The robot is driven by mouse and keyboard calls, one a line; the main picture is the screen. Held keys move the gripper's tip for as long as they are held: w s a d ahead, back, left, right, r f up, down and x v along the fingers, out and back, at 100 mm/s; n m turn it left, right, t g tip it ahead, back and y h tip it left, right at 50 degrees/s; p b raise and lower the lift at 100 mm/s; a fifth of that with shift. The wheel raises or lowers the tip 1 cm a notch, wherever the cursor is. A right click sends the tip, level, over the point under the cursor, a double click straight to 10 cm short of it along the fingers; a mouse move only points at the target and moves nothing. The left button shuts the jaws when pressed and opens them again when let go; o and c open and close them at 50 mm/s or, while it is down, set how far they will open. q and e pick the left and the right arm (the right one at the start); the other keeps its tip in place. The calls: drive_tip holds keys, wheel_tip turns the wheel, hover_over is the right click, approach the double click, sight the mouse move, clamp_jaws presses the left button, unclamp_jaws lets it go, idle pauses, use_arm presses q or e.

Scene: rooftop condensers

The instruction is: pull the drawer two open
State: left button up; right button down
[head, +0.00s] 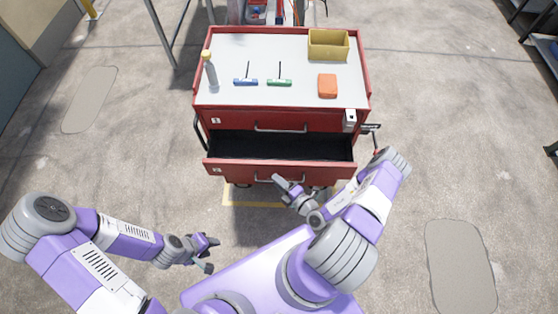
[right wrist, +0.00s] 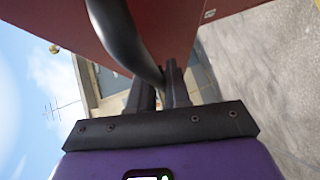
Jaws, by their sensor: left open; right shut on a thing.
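A red tool cart (head: 366,90) stands ahead of me. Its upper drawer front (head: 235,122) is closed, with a grey bar handle (head: 281,128). The drawer below (head: 230,167) is pulled out, showing a dark, empty-looking inside; the numbers on the labels are too small to read surely. My right gripper (head: 283,182) is at this open drawer's handle (head: 262,178). In the right wrist view the handle bar (right wrist: 125,40) runs between the shut fingers (right wrist: 160,92). My left gripper (head: 210,254) is open and empty, low at the left, away from the cart.
On the cart top are a bottle (head: 209,70), a blue tool (head: 245,82), a green tool (head: 279,82), an orange block (head: 327,86) and a yellow bin (head: 328,45). A metal fitting (head: 349,120) sits at the cart's right front corner. The floor at both sides is clear.

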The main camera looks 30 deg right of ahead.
drive_tip(key=s+a, duration=0.3)
drive_tip(key=s, duration=0.2)
drive_tip(key=shift+s+a+p, duration=0.2)
drive_tip(key=shift+s+p, duration=0.1)
drive_tip(key=shift+p, duration=0.1)
drive_tip(key=c, duration=1.2)
unclamp_jaws()
drive_tip(key=v, duration=0.7)
drive_tip(key=shift+s+d+p, duration=0.1)
drive_tip(key=shift+s+p, duration=0.2)
drive_tip(key=shift+r, duration=0.1)
